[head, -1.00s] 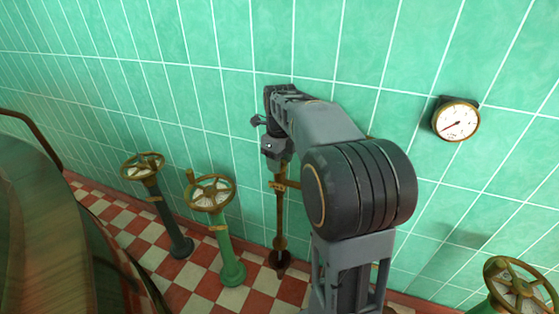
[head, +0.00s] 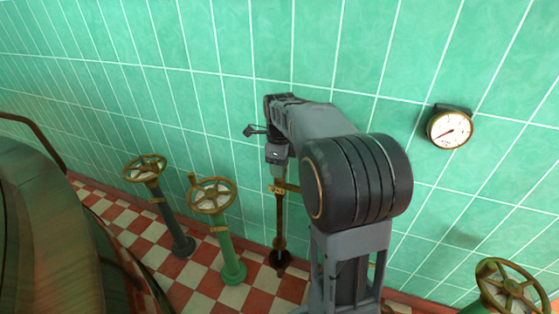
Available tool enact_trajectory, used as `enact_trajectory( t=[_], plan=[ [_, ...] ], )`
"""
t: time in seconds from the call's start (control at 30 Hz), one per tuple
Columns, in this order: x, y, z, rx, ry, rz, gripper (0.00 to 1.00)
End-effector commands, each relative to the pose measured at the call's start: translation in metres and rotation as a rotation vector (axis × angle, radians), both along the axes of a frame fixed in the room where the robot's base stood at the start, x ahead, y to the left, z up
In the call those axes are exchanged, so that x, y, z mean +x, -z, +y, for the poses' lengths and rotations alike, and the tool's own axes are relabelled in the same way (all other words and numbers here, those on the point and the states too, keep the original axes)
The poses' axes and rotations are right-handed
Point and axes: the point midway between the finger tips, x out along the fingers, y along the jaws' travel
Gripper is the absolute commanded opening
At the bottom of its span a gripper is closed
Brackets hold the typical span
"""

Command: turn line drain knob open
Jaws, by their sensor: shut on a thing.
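The line drain is a thin brown pipe (head: 280,222) standing upright against the green tiled wall, with a brass tag (head: 279,189) on its upper part. My gripper (head: 277,158) points down at the top of this pipe and is shut on what is there. The knob itself is hidden by the gripper, so how far it is turned cannot be seen. My arm comes in from the lower right and covers part of the wall and floor.
Two handwheel valves stand left of the pipe, one dark (head: 146,168) and one green (head: 212,195). Another handwheel (head: 510,285) is at the lower right. A gauge (head: 449,129) hangs on the wall. A large copper vessel (head: 45,235) fills the lower left.

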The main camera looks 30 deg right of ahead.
Motion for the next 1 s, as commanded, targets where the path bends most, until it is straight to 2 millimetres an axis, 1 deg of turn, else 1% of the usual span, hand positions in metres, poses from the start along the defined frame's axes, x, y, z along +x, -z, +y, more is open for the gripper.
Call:
enact_trajectory(
  t=[0.03,0.2,0.4,0.93,0.97,1.0],
  plan=[
    [-0.0002,-0.0031,0.0007,0.001,-0.028,0.001,0.19],
    [-0.0001,-0.0022,0.0008,0.001,-0.118,0.000,0.19],
    [0.0000,-0.0013,0.0008,0.001,-0.183,0.000,0.19],
    [0.0002,-0.0001,0.0011,0.002,-0.210,-0.001,0.19],
    [0.0002,-0.0001,0.0011,0.002,-0.210,-0.001,0.44],
    [0.0001,-0.0001,0.0010,0.002,-0.210,-0.001,0.48]
  ],
)
